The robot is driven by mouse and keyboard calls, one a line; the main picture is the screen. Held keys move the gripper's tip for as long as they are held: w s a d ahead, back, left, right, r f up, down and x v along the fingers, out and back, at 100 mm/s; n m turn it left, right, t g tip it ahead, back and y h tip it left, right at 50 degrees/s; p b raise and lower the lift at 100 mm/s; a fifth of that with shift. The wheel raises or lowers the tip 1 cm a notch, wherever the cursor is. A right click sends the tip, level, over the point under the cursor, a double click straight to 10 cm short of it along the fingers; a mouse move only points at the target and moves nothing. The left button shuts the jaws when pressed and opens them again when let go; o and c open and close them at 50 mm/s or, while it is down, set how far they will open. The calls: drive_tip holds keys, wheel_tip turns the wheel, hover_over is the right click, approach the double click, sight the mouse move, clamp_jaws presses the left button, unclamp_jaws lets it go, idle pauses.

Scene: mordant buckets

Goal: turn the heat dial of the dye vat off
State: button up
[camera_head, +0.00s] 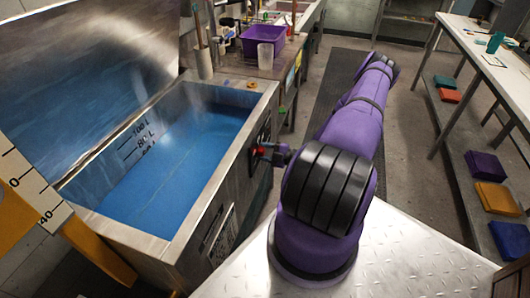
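The dye vat (222,243) is a steel tank at the left, full of blue liquid (170,160) with volume marks on its inner wall. A dark panel (262,135) is set in its right side. A small red part (259,152), apparently the heat dial, shows at this panel. My gripper (272,153) is right at the red part, at the end of my purple arm. It is small and partly hidden by my arm. I cannot tell whether its fingers touch or hold the dial, or which way the dial points.
A purple bin (262,40) and a clear beaker (265,57) stand on the bench behind the vat. A long table (490,55) with folded coloured cloths on its lower shelf runs along the right. A dark floor mat (335,85) lies in the open aisle between.

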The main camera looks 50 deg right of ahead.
drive_tip(key=shift+c, duration=1.1)
drive_tip(key=n, duration=2.3)
drive_tip(key=shift+s+f+n, duration=0.1)
drive_tip(key=shift+n, duration=0.3)
drive_tip(key=o, duration=0.9)
